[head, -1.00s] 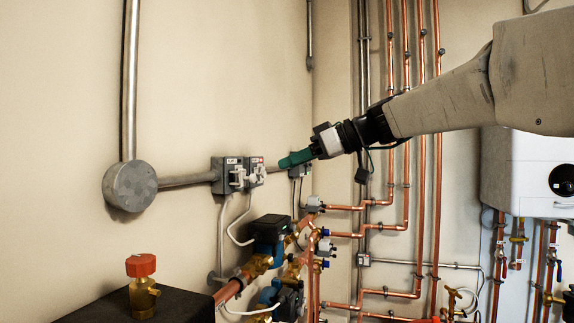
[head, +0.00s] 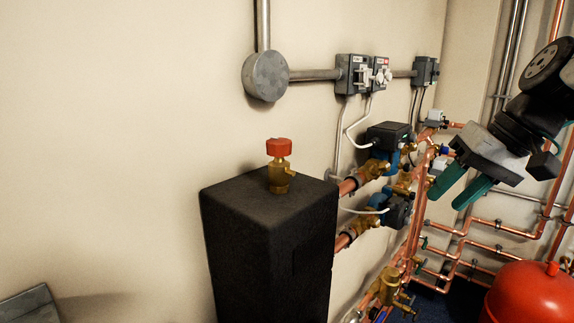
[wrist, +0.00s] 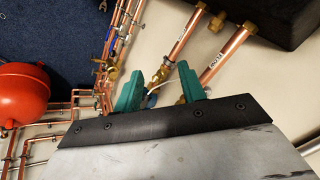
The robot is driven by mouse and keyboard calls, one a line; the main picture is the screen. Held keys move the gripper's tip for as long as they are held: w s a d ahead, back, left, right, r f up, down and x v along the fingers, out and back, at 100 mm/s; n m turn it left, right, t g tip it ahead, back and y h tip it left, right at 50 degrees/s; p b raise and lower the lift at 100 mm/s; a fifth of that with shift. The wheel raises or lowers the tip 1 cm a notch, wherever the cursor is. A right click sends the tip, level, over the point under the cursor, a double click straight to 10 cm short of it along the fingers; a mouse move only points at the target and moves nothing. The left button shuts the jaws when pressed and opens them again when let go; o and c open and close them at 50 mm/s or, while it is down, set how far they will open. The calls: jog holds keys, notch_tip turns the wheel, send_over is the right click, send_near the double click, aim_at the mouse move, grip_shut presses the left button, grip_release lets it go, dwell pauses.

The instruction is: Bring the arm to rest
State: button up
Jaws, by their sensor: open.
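My gripper (head: 458,188) hangs at the right of the head view, its two green fingers pointing down and to the left. The fingers are apart with nothing between them. In the wrist view the gripper (wrist: 158,88) also shows open and empty, with copper pipes behind the fingers. My arm comes in from the right edge, and most of it is out of the picture.
A black box (head: 260,240) with a red-capped brass valve (head: 280,166) stands left of the gripper. Grey switch boxes (head: 362,74) sit on the wall. Copper pipes and blue-bodied pumps (head: 385,160) lie between. A red tank (head: 528,295) is below right.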

jog(key=s+f+g+h, duration=0.1)
jog(key=s+f+h, duration=0.1)
jog(key=s+f, duration=0.3)
jog(key=s+f+g+h, duration=0.1)
jog(key=s+f+h, duration=0.1)
jog(key=s+f, duration=0.4)
jog(key=s, duration=0.5)
jog(key=shift+s+a+f+h, duration=0.15)
jog(key=shift+s+a+h, duration=0.05)
jog(key=shift+h, duration=0.1)
dwell(1.5)
dwell(0.3)
